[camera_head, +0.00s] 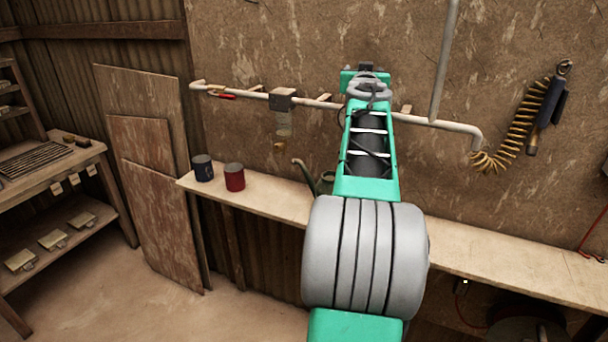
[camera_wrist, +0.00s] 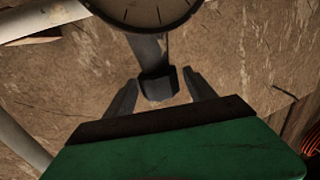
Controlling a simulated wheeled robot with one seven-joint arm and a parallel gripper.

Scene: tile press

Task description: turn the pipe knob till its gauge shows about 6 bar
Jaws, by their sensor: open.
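In the wrist view, the dark faceted pipe knob (camera_wrist: 158,86) sits on a dark stem below the gauge. My gripper (camera_wrist: 159,77) is open, with one finger on each side of the knob and gaps showing between. I cannot tell how deep the fingers reach along it. The gauge (camera_wrist: 145,10) is cut by the top edge; only the lower part of its pale dial shows, and I cannot read its value. In the head view, my arm hides the knob, the gauge and the fingers.
A pale pipe (camera_head: 440,123) runs along the wall, with a filter unit (camera_head: 283,100) and a red-handled valve (camera_head: 222,95). A coiled hose (camera_head: 520,125) hangs at right.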

